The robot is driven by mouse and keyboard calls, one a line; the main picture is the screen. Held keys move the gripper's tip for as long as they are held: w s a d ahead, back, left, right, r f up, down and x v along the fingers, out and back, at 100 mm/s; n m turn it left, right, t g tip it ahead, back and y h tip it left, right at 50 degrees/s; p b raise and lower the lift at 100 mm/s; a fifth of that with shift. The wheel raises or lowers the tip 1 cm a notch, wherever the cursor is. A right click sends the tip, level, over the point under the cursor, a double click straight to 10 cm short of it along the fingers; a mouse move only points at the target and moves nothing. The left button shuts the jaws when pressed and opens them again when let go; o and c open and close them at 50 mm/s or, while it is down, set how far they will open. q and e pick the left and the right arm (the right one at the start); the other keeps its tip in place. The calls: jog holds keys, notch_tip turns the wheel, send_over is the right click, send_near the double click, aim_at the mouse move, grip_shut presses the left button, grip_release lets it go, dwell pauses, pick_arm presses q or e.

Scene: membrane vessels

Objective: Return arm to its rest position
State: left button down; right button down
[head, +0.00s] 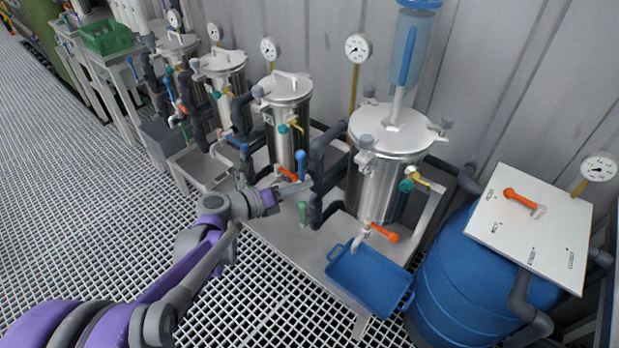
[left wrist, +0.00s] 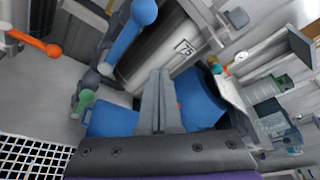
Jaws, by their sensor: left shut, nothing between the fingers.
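My left arm comes in from the left in the head view, purple and grey, reaching to the vessel stand. My left gripper (head: 298,188) is shut and empty, in front of the steel vessels beside the blue-handled valve (head: 301,163) and the green-handled valve (head: 303,211). In the left wrist view the closed fingers (left wrist: 160,78) show at the middle, with the blue handle (left wrist: 132,28) and green handle (left wrist: 86,100) to their left. I cannot tell whether the fingers touch anything. My right gripper is not in view.
A large steel vessel (head: 381,182) stands right of the gripper, with an orange-handled outlet (head: 384,233) over a blue tray (head: 368,279). A blue barrel (head: 455,285) and white panel (head: 530,223) are at the right. Grating floor (head: 90,215) is open at left.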

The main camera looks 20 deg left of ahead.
pick_arm(q)
jog(key=s+a, duration=0.4)
jog(key=shift+s+a+f, duration=0.15)
jog(key=shift+s+a, duration=0.1)
jog(key=shift+s, duration=0.1)
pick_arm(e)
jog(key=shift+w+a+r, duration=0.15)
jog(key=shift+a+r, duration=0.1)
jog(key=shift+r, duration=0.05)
